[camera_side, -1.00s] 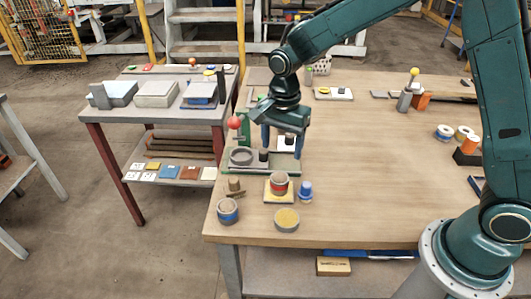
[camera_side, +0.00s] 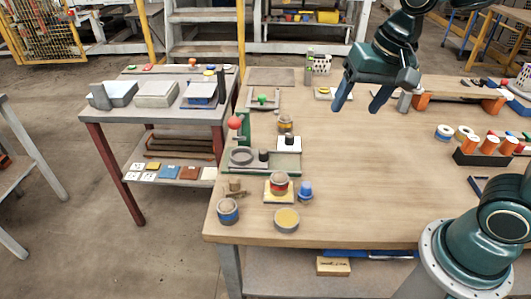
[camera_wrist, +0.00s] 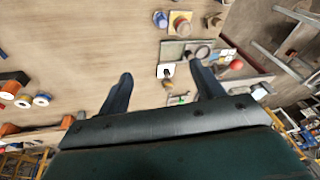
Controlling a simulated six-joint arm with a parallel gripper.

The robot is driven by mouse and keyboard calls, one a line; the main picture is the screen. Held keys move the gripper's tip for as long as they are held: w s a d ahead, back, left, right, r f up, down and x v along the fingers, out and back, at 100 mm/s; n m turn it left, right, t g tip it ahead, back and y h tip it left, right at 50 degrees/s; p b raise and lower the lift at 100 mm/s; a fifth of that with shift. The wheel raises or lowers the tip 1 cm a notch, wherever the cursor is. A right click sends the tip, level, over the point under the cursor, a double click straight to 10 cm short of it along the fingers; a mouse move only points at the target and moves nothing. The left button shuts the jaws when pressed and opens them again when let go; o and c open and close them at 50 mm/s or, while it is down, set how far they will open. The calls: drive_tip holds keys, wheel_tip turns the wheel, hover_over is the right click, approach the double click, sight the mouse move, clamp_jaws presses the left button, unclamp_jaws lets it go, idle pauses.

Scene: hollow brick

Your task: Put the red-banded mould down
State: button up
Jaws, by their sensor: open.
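The red-banded mould (camera_side: 279,184) stands upright on a small yellowish plate (camera_side: 268,199) near the table's front left corner. In the wrist view, what looks like this mould (camera_wrist: 181,22) stands near the top edge. My gripper (camera_side: 356,106) is raised over the middle of the table, well to the right of and behind the mould. Its two blue fingers are spread wide with nothing between them. In the wrist view the gripper (camera_wrist: 162,76) also shows open and empty. Nothing hides the mould in the side view.
A blue-banded mould (camera_side: 228,212), a yellow-topped disc (camera_side: 286,220) and a blue cup (camera_side: 305,190) stand around the plate. Behind it are a green-based fixture (camera_side: 288,166) with a red ball and a yellow-banded mould (camera_side: 285,125). The table's middle is clear.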

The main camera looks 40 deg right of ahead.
drive_tip(key=s+d+r+n+t, duration=0.1)
drive_tip(key=s+d+n+t, duration=0.1)
drive_tip(key=s+n, duration=0.4)
drive_tip(key=shift+s+d+r, duration=0.15)
drive_tip(key=shift+s+r, duration=0.1)
drive_tip(key=shift+s, duration=2.5)
